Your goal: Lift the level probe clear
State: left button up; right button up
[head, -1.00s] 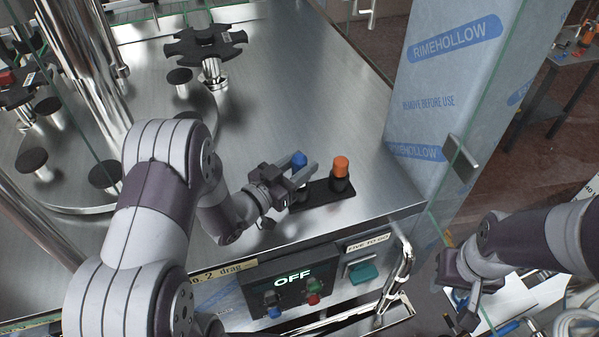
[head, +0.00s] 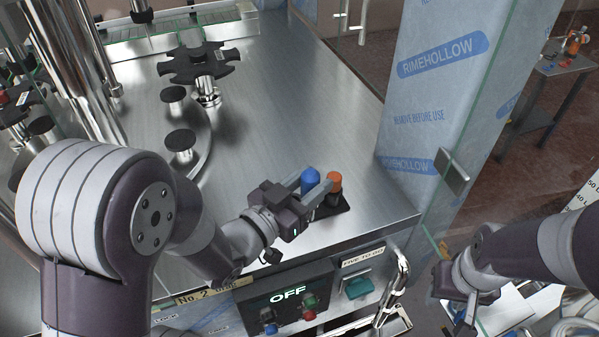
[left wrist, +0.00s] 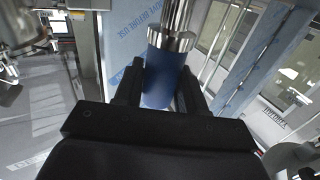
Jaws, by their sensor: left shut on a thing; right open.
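A blue-topped upright piece (head: 310,180) stands out between the fingers of my left gripper (head: 304,191) in the head view. The left wrist view shows this blue body (left wrist: 162,85) between the two dark fingers, with a chrome collar and rod in line with it. My left gripper is shut on it. An orange-topped piece (head: 334,182) is just right of it, at the black holder (head: 333,206). Nothing labels either one as the level probe. The gripper hides the blue piece's lower end, so I cannot tell whether it is clear of the holder. My right gripper (head: 458,312) is open, at lower right, away from both.
A steel worktop (head: 290,90) carries a black star wheel (head: 205,63) and round black-topped posts. A control box (head: 290,300) reading OFF is on the front below. A film-wrapped column (head: 425,90) and a glass panel edge stand at right. The worktop behind the holder is clear.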

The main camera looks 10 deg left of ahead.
pick_arm(q)
jog(key=shift+s+d+r, duration=0.45)
jog(key=shift+s+r, duration=0.15)
jog(key=shift+s, duration=0.15)
jog(key=shift+f+b, duration=0.8)
jog(key=shift+f, duration=0.05)
jog(key=shift+f+b, duration=0.9)
jog(key=shift+w+r, duration=0.1)
